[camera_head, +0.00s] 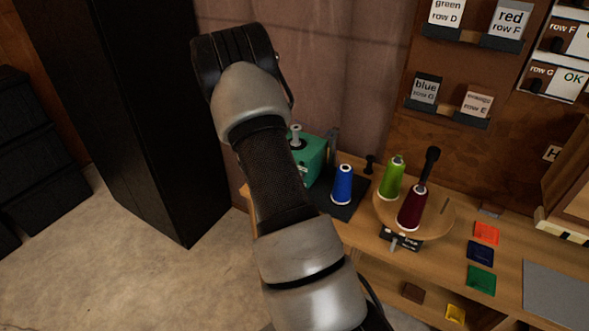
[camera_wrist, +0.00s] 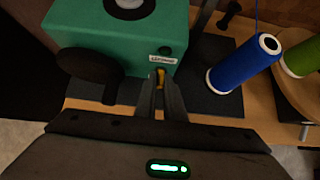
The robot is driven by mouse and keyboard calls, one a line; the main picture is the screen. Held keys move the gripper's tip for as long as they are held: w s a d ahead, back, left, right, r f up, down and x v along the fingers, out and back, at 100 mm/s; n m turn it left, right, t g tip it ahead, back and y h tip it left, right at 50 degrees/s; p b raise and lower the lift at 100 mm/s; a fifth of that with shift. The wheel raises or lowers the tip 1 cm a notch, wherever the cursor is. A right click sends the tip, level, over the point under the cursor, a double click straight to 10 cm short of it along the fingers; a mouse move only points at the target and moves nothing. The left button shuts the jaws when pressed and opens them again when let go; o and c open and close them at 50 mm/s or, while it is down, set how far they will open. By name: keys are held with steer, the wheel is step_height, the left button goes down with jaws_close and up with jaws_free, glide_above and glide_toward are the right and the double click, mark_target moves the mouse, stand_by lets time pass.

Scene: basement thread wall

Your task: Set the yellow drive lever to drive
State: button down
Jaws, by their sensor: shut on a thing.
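The green machine (camera_wrist: 105,35) stands on a dark mat at the left end of the bench. It also shows in the head view (camera_head: 308,158), partly hidden behind my arm. The yellow drive lever (camera_wrist: 160,78) is on its front face, below a small white label too small to read for sure. My gripper (camera_wrist: 160,88) is at that face in the wrist view, its fingers shut on the yellow lever. Most of the lever is hidden between the fingers, so its setting cannot be told. In the head view my gripper is hidden by my arm.
A blue thread spool (camera_head: 342,185) stands right of the machine. Green (camera_head: 391,177) and dark red (camera_head: 411,208) spools stand on a round wooden turntable (camera_head: 440,215). A black round knob or wheel (camera_wrist: 88,65) is left of my fingers. Coloured cards lie at right.

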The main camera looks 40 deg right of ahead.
steer(key=shift+d+r+y+p, duration=0.1)
steer(key=shift+r+y+p, duration=0.35)
steer(key=shift+p, duration=0.55)
steer(key=shift+f+g, duration=0.25)
steer(key=shift+g, duration=0.05)
steer(key=c, duration=1.8)
jaws_free()
steer(key=shift+c, duration=0.2)
steer(key=shift+a+r, duration=0.25)
steer(key=shift+r, duration=0.2)
steer(key=p+v, duration=0.2)
steer(key=v, duration=1.4)
steer(key=shift+r+p, duration=0.25)
steer(key=shift+p, duration=0.05)
steer(key=shift+s, duration=0.1)
